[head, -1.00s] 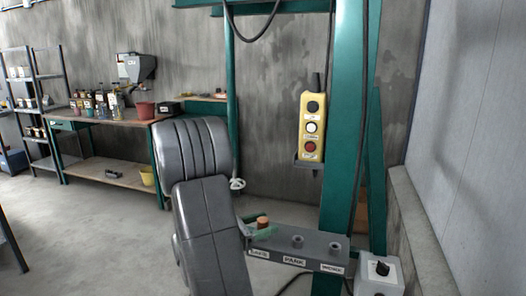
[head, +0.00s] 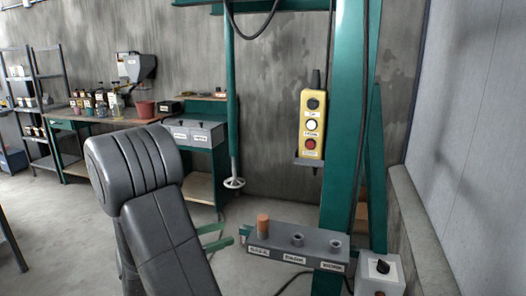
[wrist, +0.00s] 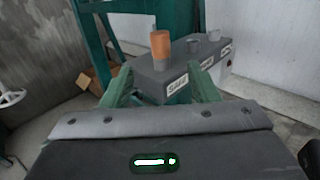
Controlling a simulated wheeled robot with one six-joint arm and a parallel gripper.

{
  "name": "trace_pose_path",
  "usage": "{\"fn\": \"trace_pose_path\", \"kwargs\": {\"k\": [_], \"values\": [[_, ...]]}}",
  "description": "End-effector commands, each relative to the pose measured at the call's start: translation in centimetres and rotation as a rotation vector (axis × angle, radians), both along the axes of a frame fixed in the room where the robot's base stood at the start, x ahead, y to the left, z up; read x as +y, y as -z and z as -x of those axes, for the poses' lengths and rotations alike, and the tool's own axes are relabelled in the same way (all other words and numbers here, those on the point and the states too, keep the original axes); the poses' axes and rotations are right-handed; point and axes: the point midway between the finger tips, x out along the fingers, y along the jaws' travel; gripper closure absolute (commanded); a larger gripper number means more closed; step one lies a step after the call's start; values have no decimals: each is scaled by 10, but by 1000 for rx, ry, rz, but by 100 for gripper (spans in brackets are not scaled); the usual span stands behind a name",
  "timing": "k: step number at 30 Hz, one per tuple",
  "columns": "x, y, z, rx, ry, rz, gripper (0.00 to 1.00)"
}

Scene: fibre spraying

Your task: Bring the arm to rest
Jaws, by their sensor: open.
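My arm shows in the left half of the head view. Its gripper (head: 214,237) has green fingers and is left of the grey socket block, apart from it. In the wrist view my gripper (wrist: 160,88) is open and empty, its two fingers spread toward the block. An orange peg (head: 263,226) stands upright in the leftmost socket of the grey block (head: 318,262), above the label SAFE; the other two sockets look empty. The peg (wrist: 160,45) and block (wrist: 150,86) also show ahead of the fingers in the wrist view.
A green post (head: 345,130) rises behind the block, carrying a yellow button box (head: 312,127). A grey switch box (head: 380,272) is right of the block. A workbench (head: 110,122) and a grey two-label box (head: 195,133) stand behind my arm. Floor is open at left.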

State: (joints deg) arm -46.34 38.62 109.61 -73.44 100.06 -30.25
Motion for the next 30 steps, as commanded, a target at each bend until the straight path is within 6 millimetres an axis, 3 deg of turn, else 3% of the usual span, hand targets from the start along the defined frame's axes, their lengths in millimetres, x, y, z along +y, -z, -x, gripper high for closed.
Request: {"fn": "trace_pose_path", "kwargs": {"k": [2, 4, 30], "values": [[11, 1, 5, 1, -4, 0, 45], [-5, 0, -1, 1, 6, 0, 45], [-119, -3, -59, 1, 4, 0, 45]]}}
